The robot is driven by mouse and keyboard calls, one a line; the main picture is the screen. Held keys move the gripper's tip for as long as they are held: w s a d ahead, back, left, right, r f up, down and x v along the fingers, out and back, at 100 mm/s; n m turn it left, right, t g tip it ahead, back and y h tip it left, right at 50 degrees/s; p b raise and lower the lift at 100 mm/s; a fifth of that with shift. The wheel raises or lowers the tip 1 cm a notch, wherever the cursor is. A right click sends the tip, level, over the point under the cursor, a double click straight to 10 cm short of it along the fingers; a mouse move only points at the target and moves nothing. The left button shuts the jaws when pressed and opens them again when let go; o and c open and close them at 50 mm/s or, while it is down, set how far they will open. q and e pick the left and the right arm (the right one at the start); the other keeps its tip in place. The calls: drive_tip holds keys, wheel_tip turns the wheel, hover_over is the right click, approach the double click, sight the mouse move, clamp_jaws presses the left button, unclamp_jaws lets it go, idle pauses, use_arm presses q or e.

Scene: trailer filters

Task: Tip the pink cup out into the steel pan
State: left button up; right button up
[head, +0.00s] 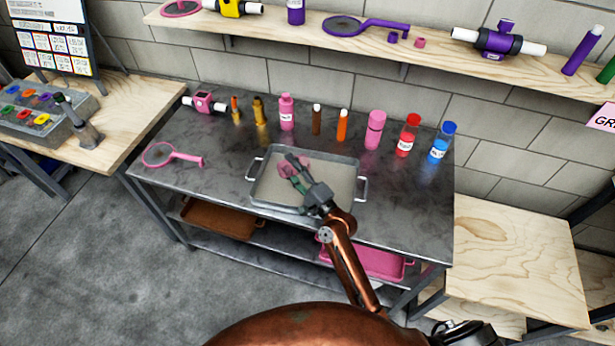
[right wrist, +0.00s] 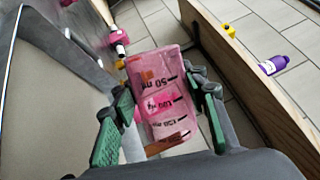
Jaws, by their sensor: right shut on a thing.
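The cup looks tilted, but I cannot tell how far. Pinkish and brownish patches show through its wall; I cannot tell whether these are contents. The pan has two side handles and a pale floor, partly hidden by my arm. My left gripper is not in view.
Behind the pan stand several bottles, including a pink bottle (head: 287,112), a pink cylinder (head: 375,130), a red-capped bottle (head: 408,137) and a blue-capped bottle (head: 442,143). A pink sieve (head: 172,156) lies left. The metal table (head: 400,205) is clear right of the pan.

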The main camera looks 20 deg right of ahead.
drive_tip(key=shift+w+d+r+m+t+h+p, duration=0.1)
drive_tip(key=shift+d+r+m+t+h+p, duration=0.15)
drive_tip(key=shift+m+p, duration=0.5)
drive_tip(key=shift+w+d+r+m+h+p, duration=0.15)
drive_tip(key=shift+d+r+m+p, duration=0.2)
drive_tip(key=shift+m, duration=0.7)
drive_tip(key=shift+d+r+m+t+h+p, duration=0.2)
drive_tip(key=shift+d+m+p, duration=0.1)
drive_tip(key=shift+m+p, duration=0.5)
idle(0.9)
drive_tip(key=shift+w+d+f+m+h, duration=0.1)
drive_tip(key=shift+d+f+m+h, duration=0.3)
drive_tip(key=shift+m, duration=0.8)
drive_tip(key=shift+f, duration=0.1)
idle(1.0)
